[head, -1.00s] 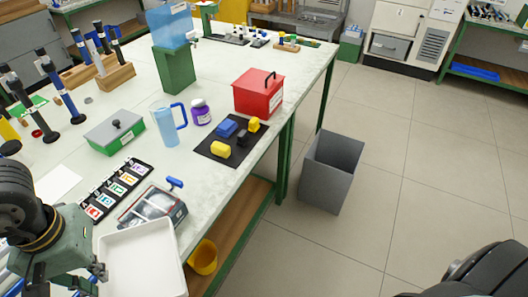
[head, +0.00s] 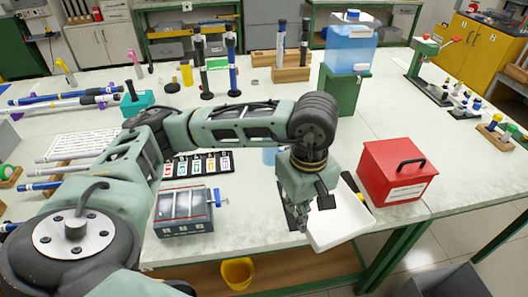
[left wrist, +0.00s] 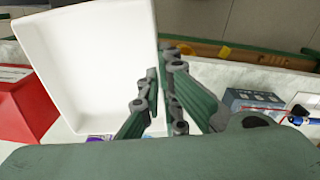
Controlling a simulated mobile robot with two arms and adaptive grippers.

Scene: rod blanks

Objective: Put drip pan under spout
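The drip pan, a white shallow rectangular tray (head: 343,226), is held at its left side by my left gripper (head: 308,214). It is over the front part of the bench, left of the red box. In the left wrist view the pan (left wrist: 85,65) fills the upper left, and my left gripper's fingers (left wrist: 157,95) are closed about its wall. The blue water tank (head: 350,46) stands on a green stand (head: 342,92) farther back, beyond the pan. My right gripper is not in view.
A red box (head: 397,171) with a black handle is just right of the pan. A grey case (head: 183,210) lies left of it. A yellow bucket (head: 237,271) is below. The bench is clear between stand and red box.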

